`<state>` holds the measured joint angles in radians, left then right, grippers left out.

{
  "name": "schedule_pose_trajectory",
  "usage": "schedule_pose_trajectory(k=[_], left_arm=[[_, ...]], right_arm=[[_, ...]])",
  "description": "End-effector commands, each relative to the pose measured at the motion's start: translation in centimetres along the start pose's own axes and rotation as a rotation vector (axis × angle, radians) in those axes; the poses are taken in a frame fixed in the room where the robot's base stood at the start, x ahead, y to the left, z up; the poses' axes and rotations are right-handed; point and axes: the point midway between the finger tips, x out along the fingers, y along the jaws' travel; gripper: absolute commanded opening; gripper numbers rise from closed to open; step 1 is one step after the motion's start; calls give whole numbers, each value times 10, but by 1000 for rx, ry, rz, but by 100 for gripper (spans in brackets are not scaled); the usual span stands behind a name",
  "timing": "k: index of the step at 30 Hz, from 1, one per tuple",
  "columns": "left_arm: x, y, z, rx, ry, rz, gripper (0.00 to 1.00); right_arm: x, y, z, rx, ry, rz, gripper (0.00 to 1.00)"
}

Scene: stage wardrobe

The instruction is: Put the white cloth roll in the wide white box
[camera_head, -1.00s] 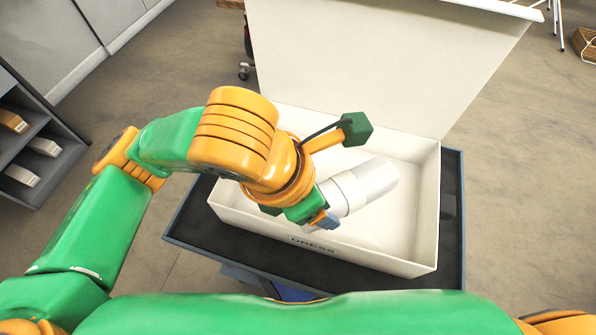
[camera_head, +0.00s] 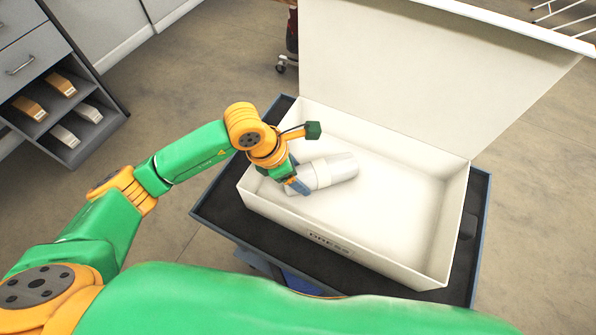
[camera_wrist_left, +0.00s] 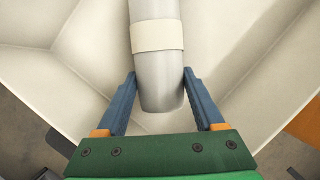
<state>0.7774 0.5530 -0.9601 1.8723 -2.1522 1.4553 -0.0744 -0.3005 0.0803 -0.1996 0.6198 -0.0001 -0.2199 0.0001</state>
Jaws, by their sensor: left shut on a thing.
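The white cloth roll (camera_head: 335,170), with a paler band around it, lies at a slant within the left half of the wide white box (camera_head: 265,205) in the head view. I cannot tell whether it touches the box floor. My left gripper (camera_head: 296,183) is shut on the roll's near-left end, inside the box's left part. In the left wrist view the blue fingers (camera_wrist_left: 160,95) stand on either side of the roll's lower end (camera_wrist_left: 158,70). The box's lid is raised at the back and its front carries the label "DRESS". My right gripper is not in view.
The box stands on a dark-topped stand (camera_head: 222,205) with a blue rim. The right half of the box is empty. A grey shelf unit (camera_head: 50,90) with several small items is at the left. A white rack (camera_head: 565,15) shows at the top right.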

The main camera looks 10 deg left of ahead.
Motion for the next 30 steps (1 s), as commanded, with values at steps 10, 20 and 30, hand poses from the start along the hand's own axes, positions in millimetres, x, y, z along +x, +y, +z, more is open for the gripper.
schedule_pose_trajectory(k=[10, 20, 30], left_arm=[[1, 0, 0, 0, 0, 0, 100], [-26, 1, 1, 2, -4, 6, 100], [-110, 1, 1, 0, -2, 4, 100]], right_arm=[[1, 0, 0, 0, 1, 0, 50], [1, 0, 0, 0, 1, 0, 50], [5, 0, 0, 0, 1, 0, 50]])
